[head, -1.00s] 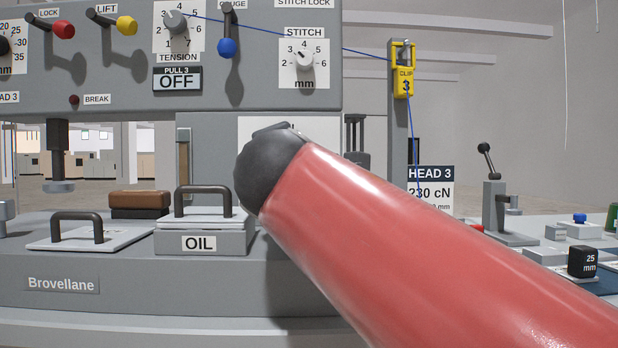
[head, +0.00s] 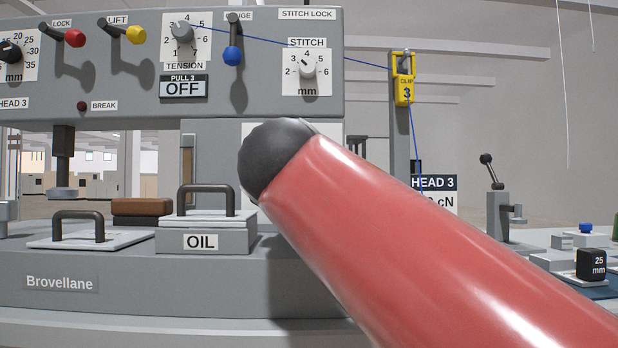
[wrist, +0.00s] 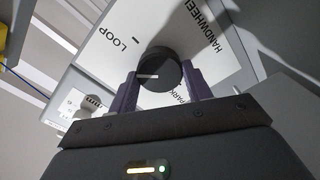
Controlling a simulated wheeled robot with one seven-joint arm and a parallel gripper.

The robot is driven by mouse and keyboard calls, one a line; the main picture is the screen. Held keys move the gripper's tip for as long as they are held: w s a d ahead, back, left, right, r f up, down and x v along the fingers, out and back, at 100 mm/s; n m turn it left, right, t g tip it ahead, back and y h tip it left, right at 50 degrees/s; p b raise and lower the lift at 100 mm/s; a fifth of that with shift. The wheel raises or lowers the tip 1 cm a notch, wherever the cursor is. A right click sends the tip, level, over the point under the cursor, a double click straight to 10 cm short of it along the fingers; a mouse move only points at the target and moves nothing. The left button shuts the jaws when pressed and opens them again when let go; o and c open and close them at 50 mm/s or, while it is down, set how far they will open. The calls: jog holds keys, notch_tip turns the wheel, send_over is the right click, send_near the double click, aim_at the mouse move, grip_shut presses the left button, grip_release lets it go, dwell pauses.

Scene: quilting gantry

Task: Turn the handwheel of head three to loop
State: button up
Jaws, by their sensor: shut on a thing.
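The handwheel (wrist: 163,66) is a dark round knob with a white mark on its face. It shows in the wrist view, in front of a white plate (wrist: 112,52) lettered HANDWHEEL, LOOP and PARK. My gripper (wrist: 160,72) is shut on the handwheel, one finger on each side. The white mark points to the picture's left, below the tick by LOOP (wrist: 122,41). PARK (wrist: 180,96) is partly hidden behind the right finger. In the head view my red arm hides the handwheel and most of its plate.
The head 3 panel (head: 130,70) carries the LOCK, LIFT and GAUGE levers and the TENSION and STITCH knobs, above my arm. An OIL box (head: 205,241) with a handle stands left of my arm. A yellow clip 3 (head: 403,85) holds a blue thread at right.

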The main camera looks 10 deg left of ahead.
jog(key=shift+f+m, duration=0.1)
jog(key=shift+m, duration=0.6)
jog(key=o, duration=1)
jog(key=v, duration=0.7)
jog(key=shift+s+b, duration=0.35)
jog(key=shift+s, duration=0.05)
